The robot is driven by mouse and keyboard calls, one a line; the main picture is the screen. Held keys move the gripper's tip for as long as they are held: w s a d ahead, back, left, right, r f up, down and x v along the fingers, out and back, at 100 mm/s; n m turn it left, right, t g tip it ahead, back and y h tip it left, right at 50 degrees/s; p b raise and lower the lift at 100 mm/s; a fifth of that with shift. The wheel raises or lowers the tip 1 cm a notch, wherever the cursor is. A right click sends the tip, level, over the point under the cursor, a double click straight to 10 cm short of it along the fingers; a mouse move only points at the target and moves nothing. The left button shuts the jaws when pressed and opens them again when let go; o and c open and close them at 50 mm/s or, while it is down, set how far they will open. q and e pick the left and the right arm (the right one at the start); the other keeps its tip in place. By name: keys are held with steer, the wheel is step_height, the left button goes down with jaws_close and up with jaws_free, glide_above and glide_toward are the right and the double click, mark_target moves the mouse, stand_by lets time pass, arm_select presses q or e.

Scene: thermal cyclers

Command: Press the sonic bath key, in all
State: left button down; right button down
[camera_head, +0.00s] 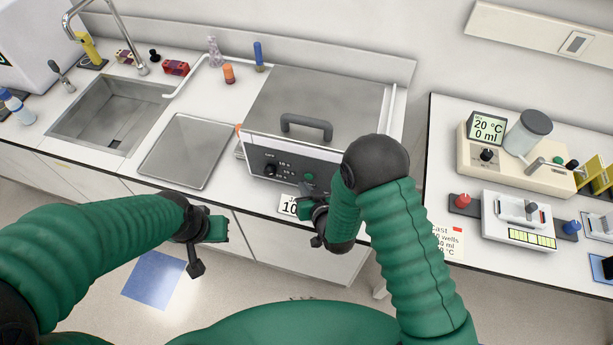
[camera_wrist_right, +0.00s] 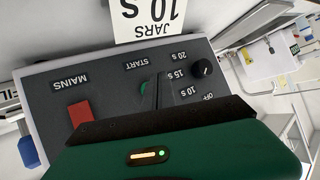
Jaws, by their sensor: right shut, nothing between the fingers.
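The sonic bath (camera_head: 318,105) is a grey box with a handled lid on the bench. Its front panel carries a black dial (camera_head: 270,169) and a green START key (camera_head: 308,177).
A card (camera_head: 288,206) reading "JARS 10 S" lies before the bath. A metal tray (camera_head: 185,150) and a sink (camera_head: 110,115) are to the left. A second bench (camera_head: 470,262) with instruments stands right, across a gap.

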arm_select(q)
steer(key=shift+d, duration=0.15)
arm_select(e)
steer(key=shift+w+d, duration=0.1)
steer(key=shift+w, duration=0.25)
stand_by(0.3)
arm_select(q)
steer(key=shift+d+f, duration=0.1)
steer(key=shift+d, duration=0.15)
arm_select(e)
steer(key=shift+w+d, duration=0.2)
steer(key=shift+d, duration=0.05)
arm_select(q)
steer(key=shift+a+f+b, duration=0.1)
steer(key=shift+b, duration=0.2)
arm_select(e)
steer(key=shift+w+r, duration=0.1)
steer(key=shift+w, duration=0.2)
steer(key=shift+s, duration=0.85)
